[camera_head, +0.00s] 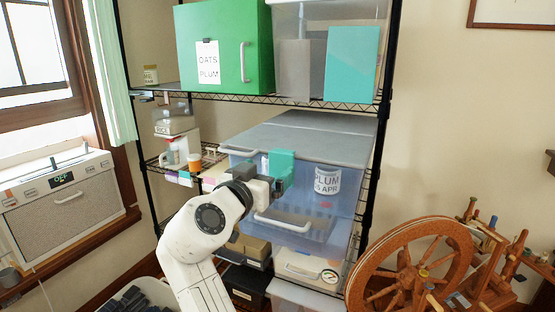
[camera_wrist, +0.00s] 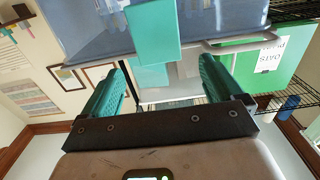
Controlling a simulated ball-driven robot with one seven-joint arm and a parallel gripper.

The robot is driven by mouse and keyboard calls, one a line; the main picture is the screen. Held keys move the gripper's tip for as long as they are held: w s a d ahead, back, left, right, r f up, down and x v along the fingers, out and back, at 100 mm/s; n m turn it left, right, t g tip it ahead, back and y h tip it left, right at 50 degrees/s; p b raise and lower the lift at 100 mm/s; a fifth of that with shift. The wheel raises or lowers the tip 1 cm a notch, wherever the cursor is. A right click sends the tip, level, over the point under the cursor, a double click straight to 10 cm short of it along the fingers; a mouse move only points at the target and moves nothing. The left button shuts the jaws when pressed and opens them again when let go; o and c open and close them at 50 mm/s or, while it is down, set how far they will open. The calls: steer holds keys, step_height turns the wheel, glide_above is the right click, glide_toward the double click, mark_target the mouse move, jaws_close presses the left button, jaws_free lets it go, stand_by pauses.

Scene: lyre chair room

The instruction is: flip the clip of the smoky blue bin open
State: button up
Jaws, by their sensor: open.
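The smoky blue bin (camera_head: 335,205) stands on the middle shelf under a grey lid (camera_head: 320,137), with a "PLUM 15 APR" label on its front. My gripper (camera_head: 279,172) is at the bin's front, left of the label and near the lid edge. In the wrist view my gripper (camera_wrist: 164,65) is open, its two teal fingers apart. A flat teal piece (camera_wrist: 150,32), likely the clip, shows between and beyond them against the bin wall (camera_wrist: 95,30). In the head view teal finger and clip blend, so contact and the clip's position cannot be told.
A green box (camera_head: 225,50) and a clear bin with a teal panel (camera_head: 352,65) stand on the shelf above. A spinning wheel (camera_head: 415,265) stands at the right. Black rack posts flank the shelves.

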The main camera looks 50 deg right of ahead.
mark_target(280, 162)
steer(key=p+x, duration=0.1)
steer(key=x, duration=0.5)
steer(key=shift+d, duration=0.1)
steer(key=c, duration=1)
steer(key=shift+f, duration=0.2)
steer(key=shift+c, duration=0.2)
